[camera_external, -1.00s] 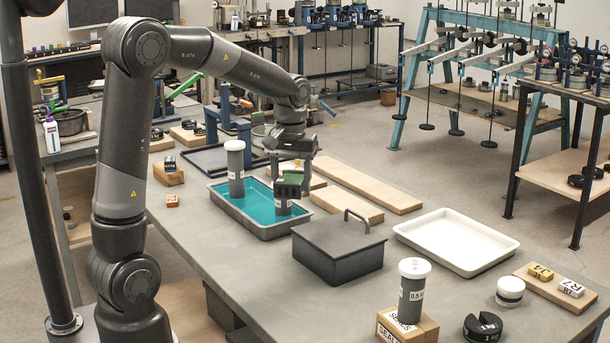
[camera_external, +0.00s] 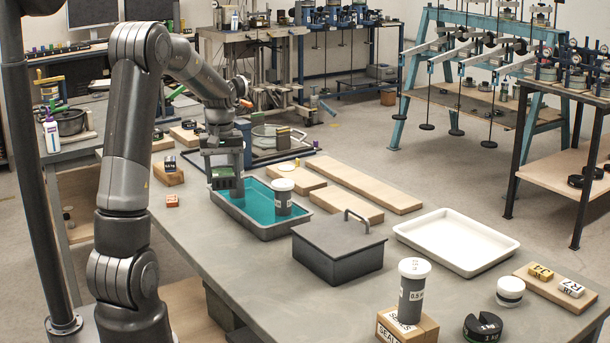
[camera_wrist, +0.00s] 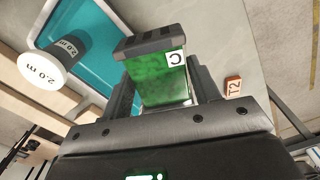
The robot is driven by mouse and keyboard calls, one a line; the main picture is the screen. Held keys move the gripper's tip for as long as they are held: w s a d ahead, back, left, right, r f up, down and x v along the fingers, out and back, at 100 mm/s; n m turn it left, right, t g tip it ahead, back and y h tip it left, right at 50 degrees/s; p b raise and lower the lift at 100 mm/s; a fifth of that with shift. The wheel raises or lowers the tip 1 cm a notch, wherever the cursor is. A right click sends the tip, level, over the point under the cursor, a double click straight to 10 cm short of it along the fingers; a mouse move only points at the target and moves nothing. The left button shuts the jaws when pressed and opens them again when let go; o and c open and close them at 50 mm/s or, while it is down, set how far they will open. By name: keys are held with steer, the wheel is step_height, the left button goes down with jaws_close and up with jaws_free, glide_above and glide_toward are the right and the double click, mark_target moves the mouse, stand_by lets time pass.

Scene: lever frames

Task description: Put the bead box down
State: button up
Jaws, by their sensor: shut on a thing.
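The bead box (camera_wrist: 155,85) is a green box with a dark ribbed end and a white label marked C. My gripper (camera_wrist: 163,92) is shut on it, with a finger on each side in the wrist view. In the external view my gripper (camera_external: 222,172) holds the green box (camera_external: 225,183) at the left part of the teal-floored grey tray (camera_external: 258,232). I cannot tell how high the box is above the tray or table.
A grey canister with a white lid (camera_external: 283,198) stands in the teal tray; another seems mostly hidden behind my gripper. A small orange block (camera_external: 172,200) lies left of the tray. A dark lidded box (camera_external: 338,252) and a white tray (camera_external: 455,262) stand to the right.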

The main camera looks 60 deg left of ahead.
glide_above(198, 213)
step_height(198, 213, down, 8)
steer(key=shift+a+r, duration=0.1)
steer(key=shift+r, duration=0.05)
steer(key=shift+f, duration=2)
steer(key=shift+f, duration=0.1)
steer(key=o, duration=1.1)
steer(key=shift+c, duration=0.2)
